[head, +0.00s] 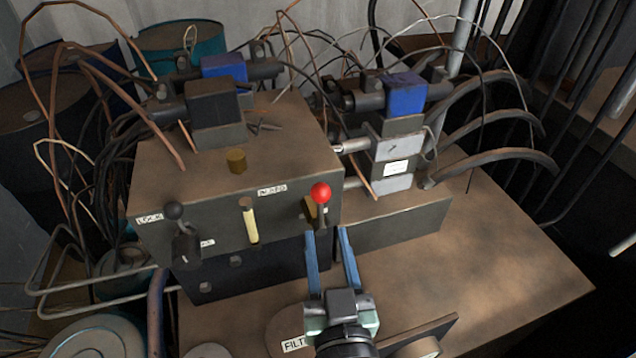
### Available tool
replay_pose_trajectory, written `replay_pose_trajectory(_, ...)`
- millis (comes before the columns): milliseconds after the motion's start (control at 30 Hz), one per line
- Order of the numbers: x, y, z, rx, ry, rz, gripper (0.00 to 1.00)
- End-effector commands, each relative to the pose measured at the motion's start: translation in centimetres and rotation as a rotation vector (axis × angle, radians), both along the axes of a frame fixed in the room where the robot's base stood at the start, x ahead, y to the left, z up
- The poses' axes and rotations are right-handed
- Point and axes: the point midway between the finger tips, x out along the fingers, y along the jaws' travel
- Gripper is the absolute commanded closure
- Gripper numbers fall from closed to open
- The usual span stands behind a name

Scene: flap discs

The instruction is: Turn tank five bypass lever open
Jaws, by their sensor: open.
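A lever with a red ball knob (320,193) stands at the right end of the front face of a brown metal box. No label that I can read says tank five or bypass, so I cannot tell which is the named lever. My gripper (327,231) has two blue fingers, apart and empty. Its tips show just below the red-knobbed lever in the picture. I cannot tell how far off in depth they are.
The brown box (290,130) carries blue-topped valves (222,66) and a yellow strip (250,222) on its front. Hoses and wires crowd the left, back and right. Bare brown top (490,255) lies free at right. Drums (180,38) stand at back left.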

Motion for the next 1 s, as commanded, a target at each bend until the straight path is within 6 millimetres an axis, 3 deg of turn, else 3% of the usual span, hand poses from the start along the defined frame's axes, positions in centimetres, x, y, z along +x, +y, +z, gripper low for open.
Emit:
replay_pose_trajectory(500,9.1,1.0,0.4,-0.003,-0.002,0.000,0.58)
replay_pose_trajectory(700,10.8,1.3,0.2,-0.002,-0.001,0.000,0.58)
replay_pose_trajectory(1000,11.2,1.3,0.1,-0.002,-0.001,0.000,0.58)
